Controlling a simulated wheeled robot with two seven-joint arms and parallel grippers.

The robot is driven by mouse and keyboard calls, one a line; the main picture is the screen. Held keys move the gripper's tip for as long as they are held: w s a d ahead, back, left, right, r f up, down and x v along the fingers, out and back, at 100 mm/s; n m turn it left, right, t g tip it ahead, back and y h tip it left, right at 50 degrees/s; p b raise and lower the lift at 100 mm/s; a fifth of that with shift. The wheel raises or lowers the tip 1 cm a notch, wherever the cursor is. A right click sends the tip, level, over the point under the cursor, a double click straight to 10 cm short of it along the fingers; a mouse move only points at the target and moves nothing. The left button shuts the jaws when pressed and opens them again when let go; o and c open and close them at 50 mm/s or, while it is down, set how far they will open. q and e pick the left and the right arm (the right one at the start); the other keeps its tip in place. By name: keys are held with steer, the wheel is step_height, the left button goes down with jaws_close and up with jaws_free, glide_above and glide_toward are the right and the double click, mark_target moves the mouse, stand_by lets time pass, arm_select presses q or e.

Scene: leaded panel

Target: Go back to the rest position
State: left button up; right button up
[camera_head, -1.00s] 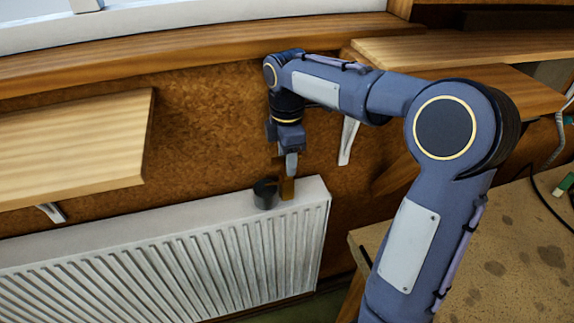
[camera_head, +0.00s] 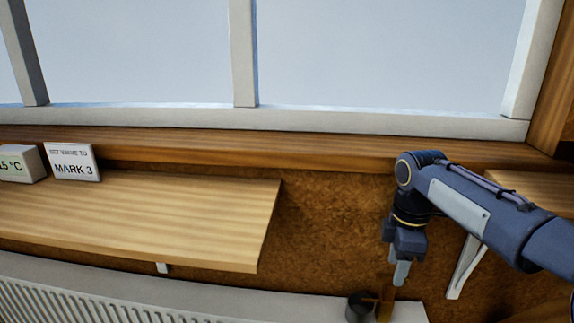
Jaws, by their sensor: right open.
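My right gripper (camera_head: 396,275) is at the lower right of the head view, pointing down. It is open, and I see nothing held in it. Just below it a dark round knob (camera_head: 360,306) with a brown piece (camera_head: 385,300) beside it stands at the right end of the white radiator (camera_head: 290,305). I cannot tell whether the fingers touch the brown piece. My left gripper is not in view.
A wooden shelf (camera_head: 150,220) juts out at the left. On it stand a card reading "MARK 3" (camera_head: 73,162) and a small box showing a °C reading (camera_head: 20,163). A window (camera_head: 350,55) with a wooden sill (camera_head: 250,148) runs behind. A white bracket (camera_head: 466,265) is right of my gripper.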

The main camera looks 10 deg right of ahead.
steer(key=s+a+f+m+t+y, duration=0.1)
steer(key=s+a+f+m, duration=0.1)
steer(key=s+m, duration=0.3)
steer(key=s+a+f+m+t+y, duration=0.1)
steer(key=s+a+f+m+t, duration=0.1)
steer(key=s+m, duration=0.4)
steer(key=s+a+f+m+t+y, duration=0.1)
steer(key=s+a+f+m+t, duration=0.1)
steer(key=s, duration=0.8)
step_height(320, 180, down, 2)
steer(key=a+m, duration=0.1)
steer(key=m, duration=0.2)
steer(key=shift+s+a+m+y, duration=0.15)
steer(key=shift+s+m+y, duration=0.1)
steer(key=shift+m+y, duration=0.05)
